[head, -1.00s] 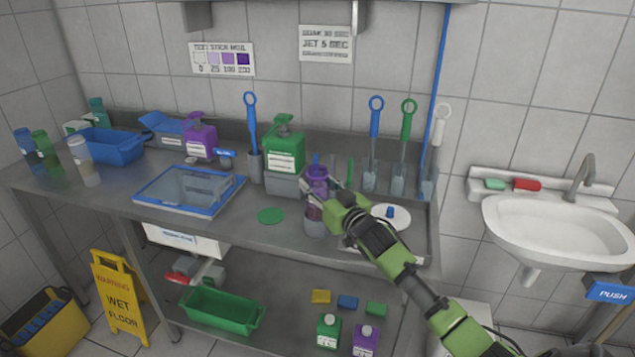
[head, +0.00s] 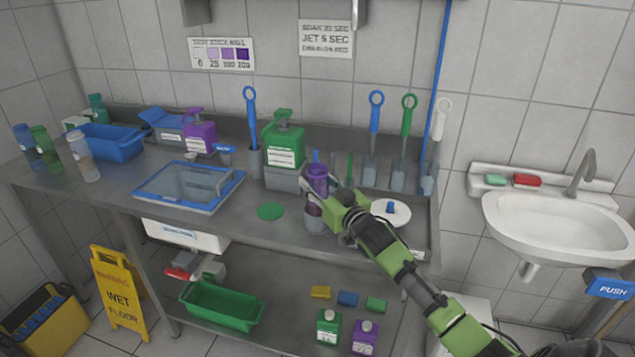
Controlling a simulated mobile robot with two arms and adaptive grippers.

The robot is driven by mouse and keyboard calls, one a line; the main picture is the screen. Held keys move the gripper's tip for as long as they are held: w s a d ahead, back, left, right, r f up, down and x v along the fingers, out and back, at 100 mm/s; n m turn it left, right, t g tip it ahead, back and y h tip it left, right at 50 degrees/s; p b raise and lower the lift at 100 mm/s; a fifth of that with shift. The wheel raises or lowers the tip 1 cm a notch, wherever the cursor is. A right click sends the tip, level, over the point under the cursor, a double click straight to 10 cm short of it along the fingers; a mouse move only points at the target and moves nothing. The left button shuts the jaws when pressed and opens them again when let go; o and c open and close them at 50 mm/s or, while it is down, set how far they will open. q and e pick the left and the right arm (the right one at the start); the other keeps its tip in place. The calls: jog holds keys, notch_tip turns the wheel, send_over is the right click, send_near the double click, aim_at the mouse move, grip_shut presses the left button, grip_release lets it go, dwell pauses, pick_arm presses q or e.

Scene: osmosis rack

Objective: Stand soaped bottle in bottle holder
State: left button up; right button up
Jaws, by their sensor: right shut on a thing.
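My right gripper (head: 312,191), its arm coming in from the lower right, is shut on the soaped bottle (head: 317,178), which looks upright and has a purple upper part. A narrow blue piece stands up at the bottle's top. The gripper hides the middle of the bottle. Just below the gripper is a grey cup-like holder (head: 315,223) on the steel counter, in line with the bottle. A dark purple lower part shows at its mouth. I cannot tell whether the bottle rests on the holder's bottom. My left gripper is out of view.
A green soap dispenser (head: 285,145) stands behind and left of the bottle. Several brushes in cups, including a blue one (head: 375,130), stand at the back.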

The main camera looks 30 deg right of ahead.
aim_at(323, 188)
jog(key=shift+f, duration=0.1)
jog(key=o, duration=2)
jog(key=shift+c, duration=0.2)
jog(key=shift+s+p, duration=0.4)
jog(key=shift+s, duration=0.05)
jog(key=shift+s+a+p, duration=0.2)
jog(key=shift+s+p, duration=1.05)
jog(key=shift+s, duration=0.85)
jog(key=s+p, duration=0.1)
jog(key=s, duration=0.1)
jog(key=s+p, duration=0.1)
jog(key=s, duration=0.2)
jog(key=shift+a, duration=0.2)
jog(key=shift+f, duration=0.1)
